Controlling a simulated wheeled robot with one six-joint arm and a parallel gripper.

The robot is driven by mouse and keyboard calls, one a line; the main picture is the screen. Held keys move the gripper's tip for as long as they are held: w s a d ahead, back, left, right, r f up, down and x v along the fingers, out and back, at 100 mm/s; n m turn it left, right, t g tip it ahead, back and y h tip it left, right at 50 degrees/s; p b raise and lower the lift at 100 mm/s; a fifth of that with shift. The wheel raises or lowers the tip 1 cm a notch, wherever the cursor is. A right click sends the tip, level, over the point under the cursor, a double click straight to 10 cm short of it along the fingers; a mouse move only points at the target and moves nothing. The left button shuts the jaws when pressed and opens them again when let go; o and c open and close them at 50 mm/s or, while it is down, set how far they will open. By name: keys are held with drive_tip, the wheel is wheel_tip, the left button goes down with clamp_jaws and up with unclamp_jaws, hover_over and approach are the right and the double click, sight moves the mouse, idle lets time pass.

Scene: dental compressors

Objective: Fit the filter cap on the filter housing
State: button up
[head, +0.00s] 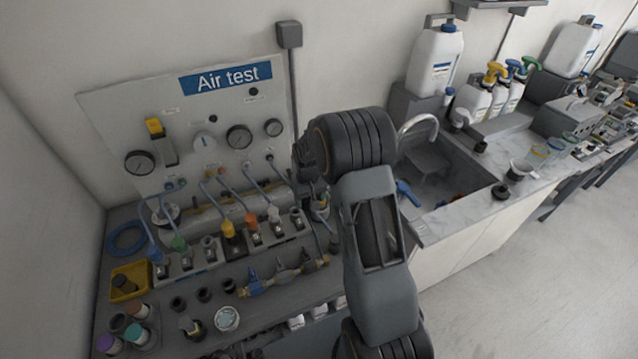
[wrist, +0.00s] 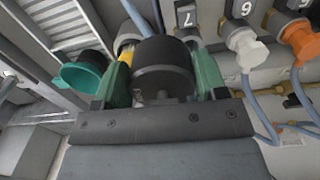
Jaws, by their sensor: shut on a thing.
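My gripper (wrist: 163,80) shows in the wrist view with its two green fingers shut on the sides of a black round cap, which I take for the filter cap (wrist: 163,66). In the head view my gripper (head: 306,168) is at the right end of the numbered connector row, and the cap cannot be made out there. I cannot clearly identify the filter housing. A fitting (head: 320,207) stands below my gripper in the head view, partly hidden. Behind the cap, the wrist view shows part of a yellow and grey fitting (wrist: 125,52), mostly hidden.
White (wrist: 243,42) and orange (wrist: 300,40) connectors with hoses are to the right. A brass-ended manifold (head: 283,277) lies in front on the bench. The sink (head: 445,190) is to the right.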

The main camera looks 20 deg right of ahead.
drive_tip(key=d+r, duration=0.1)
drive_tip(key=w+d+b, duration=0.1)
drive_tip(key=d, duration=0.1)
drive_tip(key=w+d+r+b, duration=0.1)
drive_tip(key=shift+w+d+r, duration=0.15)
drive_tip(key=shift+d+r, duration=0.15)
drive_tip(key=shift+r, duration=0.05)
drive_tip(key=shift+w+d, duration=0.15)
drive_tip(key=shift+d, duration=0.25)
drive_tip(key=shift+a+f+b, duration=0.1)
drive_tip(key=shift+f+b, duration=1.65)
drive_tip(key=shift+f, duration=0.65)
drive_tip(key=shift+f, duration=0.15)
drive_tip(key=shift+s+f+b, duration=0.2)
drive_tip(key=shift+f+b, duration=1.15)
drive_tip(key=shift+f, duration=0.4)
drive_tip(key=o, duration=1)
drive_tip(key=shift+r, duration=0.1)
wheel_tip(320, 180, up, 14)
drive_tip(key=shift+b, duration=0.3)
